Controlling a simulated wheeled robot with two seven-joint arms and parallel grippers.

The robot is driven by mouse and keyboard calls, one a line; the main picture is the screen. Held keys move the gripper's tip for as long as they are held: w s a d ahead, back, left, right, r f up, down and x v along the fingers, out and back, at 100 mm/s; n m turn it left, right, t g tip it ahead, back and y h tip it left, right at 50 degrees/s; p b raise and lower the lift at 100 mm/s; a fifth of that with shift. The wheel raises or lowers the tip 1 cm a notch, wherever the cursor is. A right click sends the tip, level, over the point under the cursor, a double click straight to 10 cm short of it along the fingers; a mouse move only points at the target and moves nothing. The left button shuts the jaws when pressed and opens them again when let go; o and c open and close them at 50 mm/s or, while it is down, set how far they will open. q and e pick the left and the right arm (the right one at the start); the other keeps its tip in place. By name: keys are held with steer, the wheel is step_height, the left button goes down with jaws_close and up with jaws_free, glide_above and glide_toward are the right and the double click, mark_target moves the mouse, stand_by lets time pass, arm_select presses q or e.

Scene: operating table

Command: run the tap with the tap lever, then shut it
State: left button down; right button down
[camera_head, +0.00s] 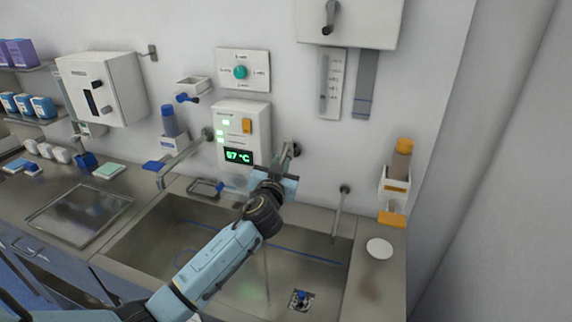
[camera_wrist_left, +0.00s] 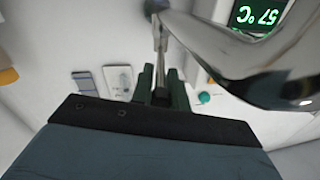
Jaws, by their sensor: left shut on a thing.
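My left gripper (camera_head: 284,174) is at the wall behind the sink, beside the display box. In the left wrist view its dark green fingers (camera_wrist_left: 160,84) are shut on the thin metal tap lever (camera_wrist_left: 160,42). The chrome tap body (camera_wrist_left: 245,52) curves large across the upper right of that view. In the head view the tap's wall mount (camera_head: 293,149) shows just above the gripper; my wrist hides most of the tap. A faint vertical streak shows in the sink below my wrist, but I cannot tell if it is water. My right gripper is not in view.
The steel sink (camera_head: 160,240) lies below my left arm. Another spout (camera_head: 178,160) stands at left and a thin one (camera_head: 340,210) at right. The display box (camera_head: 240,130) reads 57 or 67 °C. A bottle dispenser (camera_head: 397,172) hangs at right above a white disc (camera_head: 380,249).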

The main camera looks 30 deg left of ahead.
arm_select(q)
steer(key=c, duration=1.5)
jaws_free()
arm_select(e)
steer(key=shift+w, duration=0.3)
